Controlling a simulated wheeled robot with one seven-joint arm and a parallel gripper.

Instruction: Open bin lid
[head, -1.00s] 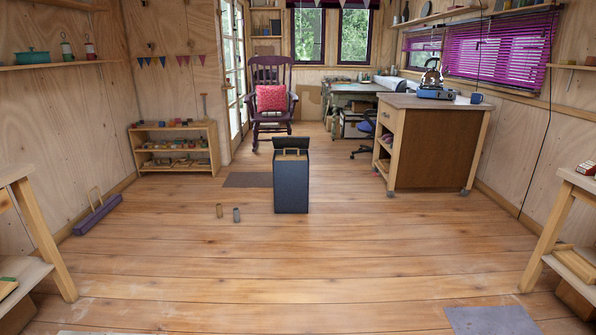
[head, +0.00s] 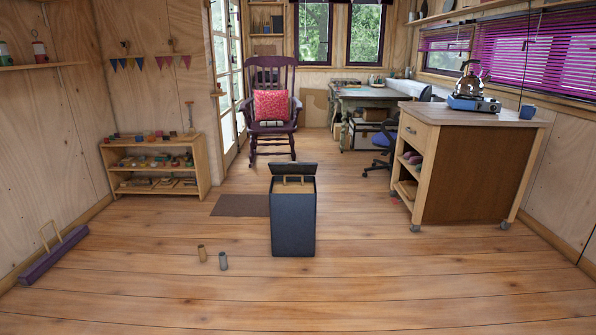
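A tall dark blue-grey bin (head: 293,220) stands upright on the wooden floor in the middle of the head view. Its dark lid (head: 293,169) is tilted up at the back edge, and a tan rim or contents shows in the opening below it. How far the lid is raised is hard to tell from here. My gripper is not in view.
A purple bar with a handle (head: 52,256) lies at the left wall. A wheeled wooden cabinet (head: 470,170) stands right. Floor before the bin is clear.

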